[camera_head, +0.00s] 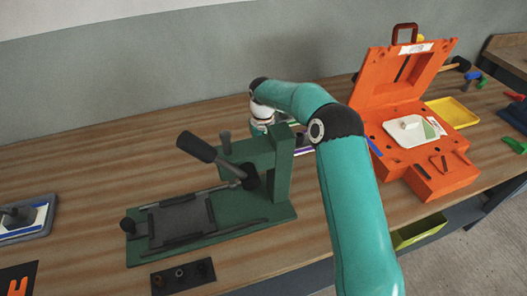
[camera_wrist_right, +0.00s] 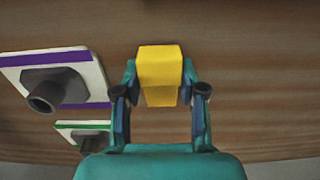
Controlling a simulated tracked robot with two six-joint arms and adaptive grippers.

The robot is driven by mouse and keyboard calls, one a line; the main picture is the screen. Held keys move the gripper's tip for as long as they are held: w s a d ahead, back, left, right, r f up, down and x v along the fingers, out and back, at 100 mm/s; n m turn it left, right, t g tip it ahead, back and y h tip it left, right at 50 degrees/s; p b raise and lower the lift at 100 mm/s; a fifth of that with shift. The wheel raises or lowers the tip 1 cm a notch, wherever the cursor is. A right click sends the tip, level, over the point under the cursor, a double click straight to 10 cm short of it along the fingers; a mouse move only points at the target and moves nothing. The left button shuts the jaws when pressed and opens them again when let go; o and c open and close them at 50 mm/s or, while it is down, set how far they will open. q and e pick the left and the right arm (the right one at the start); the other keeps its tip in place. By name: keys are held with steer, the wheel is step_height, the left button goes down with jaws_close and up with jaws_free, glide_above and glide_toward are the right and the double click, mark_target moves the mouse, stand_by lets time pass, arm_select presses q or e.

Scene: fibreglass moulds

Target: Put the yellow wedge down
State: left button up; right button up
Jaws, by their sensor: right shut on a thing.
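In the right wrist view the yellow wedge (camera_wrist_right: 159,68) sits between the fingertips of my right gripper (camera_wrist_right: 159,92), which is shut on it. Brown wood-grain tabletop lies behind it; I cannot tell whether the wedge touches the table. In the head view my right arm reaches in from the bottom and bends left behind the green press (camera_head: 283,168). The wedge and the right fingers are hidden there. My left gripper is not in view.
Two white pads with dark knobs, one purple-edged (camera_wrist_right: 90,78) and one green-edged (camera_wrist_right: 78,126), lie left of the wedge in the wrist view. An open orange case (camera_head: 437,178) stands at the right, beside a yellow tray (camera_head: 455,112). The tabletop behind the press's left side is clear.

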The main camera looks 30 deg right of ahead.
steer(key=shift+f, duration=0.55)
steer(key=o, duration=1.2)
steer(key=shift+o, duration=0.2)
